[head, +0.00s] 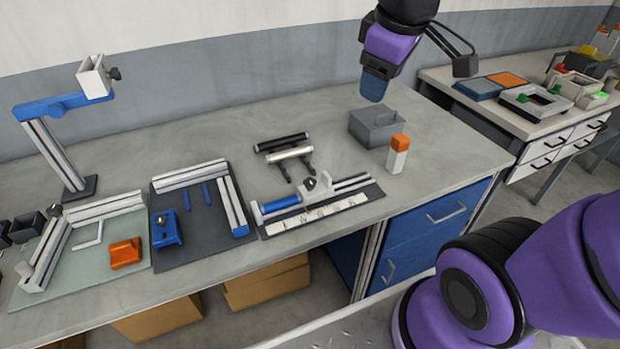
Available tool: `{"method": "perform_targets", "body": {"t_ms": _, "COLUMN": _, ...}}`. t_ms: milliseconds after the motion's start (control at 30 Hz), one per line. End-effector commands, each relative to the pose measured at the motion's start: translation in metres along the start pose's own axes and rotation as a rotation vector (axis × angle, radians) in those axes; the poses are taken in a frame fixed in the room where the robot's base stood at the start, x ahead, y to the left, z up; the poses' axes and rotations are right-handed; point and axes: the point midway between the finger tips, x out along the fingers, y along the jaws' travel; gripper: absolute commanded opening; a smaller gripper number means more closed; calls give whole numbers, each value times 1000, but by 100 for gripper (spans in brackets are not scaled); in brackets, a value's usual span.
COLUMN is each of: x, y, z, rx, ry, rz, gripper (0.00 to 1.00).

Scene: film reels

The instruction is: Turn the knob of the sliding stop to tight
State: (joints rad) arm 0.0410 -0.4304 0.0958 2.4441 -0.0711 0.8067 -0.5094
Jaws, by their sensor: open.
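A ruled rail fixture (352,184) lies near the front edge of the bench, with a blue cylinder (281,203) at its left end. A light grey sliding stop (325,190) sits on this rail, with a small dark knob (310,183) on its upper left side. The knob's tight or loose setting is too small to read. My gripper (373,90) is open at the upper middle of the head view, pointing down. It is above and behind the rail, well apart from the stop and the knob. No thing shows in it.
A grey box (374,127) and an orange-topped white block (398,154) stand near my gripper. Black and white bars (290,154) lie behind the rail. A dark mat with a blue block (166,229) lies to the left. A blue-armed stand (52,150) rises at far left.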

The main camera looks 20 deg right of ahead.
Motion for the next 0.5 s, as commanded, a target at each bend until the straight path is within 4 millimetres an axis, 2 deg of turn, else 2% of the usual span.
{"method": "perform_targets", "body": {"t_ms": 200, "x": 50, "y": 12, "z": -35, "rx": -349, "ry": -69, "rz": -46, "gripper": 62}}
{"method": "perform_targets", "body": {"t_ms": 500, "x": 130, "y": 16, "z": -74, "rx": -836, "ry": -103, "rz": -154, "gripper": 62}}
